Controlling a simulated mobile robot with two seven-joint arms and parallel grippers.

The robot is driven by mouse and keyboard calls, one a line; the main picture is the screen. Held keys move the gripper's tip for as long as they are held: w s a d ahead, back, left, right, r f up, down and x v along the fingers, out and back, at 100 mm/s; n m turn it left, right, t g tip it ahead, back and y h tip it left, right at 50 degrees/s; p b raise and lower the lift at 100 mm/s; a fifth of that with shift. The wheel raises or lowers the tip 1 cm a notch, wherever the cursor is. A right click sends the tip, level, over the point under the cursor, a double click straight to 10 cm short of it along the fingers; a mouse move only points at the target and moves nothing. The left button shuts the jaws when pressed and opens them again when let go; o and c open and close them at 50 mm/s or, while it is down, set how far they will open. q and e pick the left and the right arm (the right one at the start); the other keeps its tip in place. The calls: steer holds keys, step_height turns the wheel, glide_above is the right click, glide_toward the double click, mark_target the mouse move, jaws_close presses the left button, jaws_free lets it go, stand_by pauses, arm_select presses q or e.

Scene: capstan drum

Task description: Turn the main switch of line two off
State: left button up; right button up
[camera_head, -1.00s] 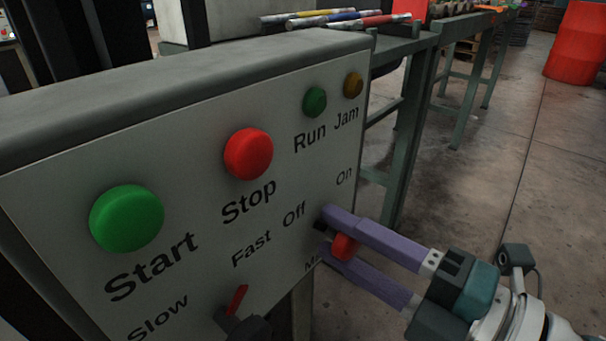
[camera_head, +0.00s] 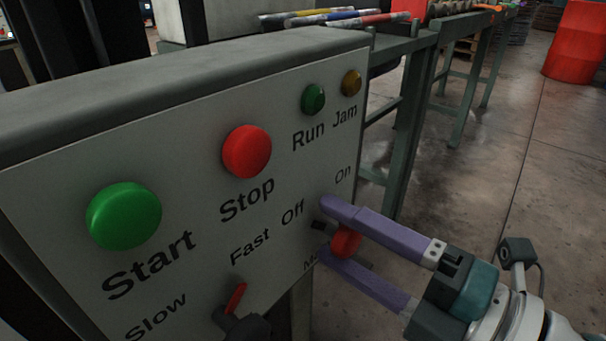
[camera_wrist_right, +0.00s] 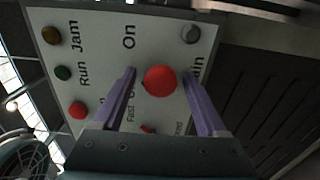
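The main switch shows as a red knob (camera_head: 345,242) low on the right of the grey control panel (camera_head: 200,110), below the words "Off" and "On". A small dark part shows on the knob's left; I cannot tell surely where the switch points. My right gripper (camera_head: 323,230) has purple fingers, one above and one below the knob. In the right wrist view the red knob (camera_wrist_right: 160,81) sits between the fingertips (camera_wrist_right: 160,74) with a gap on both sides, so the gripper is open around it. The label under the knob is partly hidden. My left gripper is not in view.
The panel also bears a green Start button (camera_head: 124,215), a red Stop button (camera_head: 247,151), Run (camera_head: 313,99) and Jam (camera_head: 351,83) lamps, and a Slow/Fast selector (camera_head: 236,300). A green-framed bench (camera_head: 405,130) stands behind.

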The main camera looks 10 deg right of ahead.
steer(key=shift+s, duration=0.1)
steer(key=p+v, duration=0.1)
steer(key=v, duration=0.8)
steer(key=shift+s+d, duration=0.3)
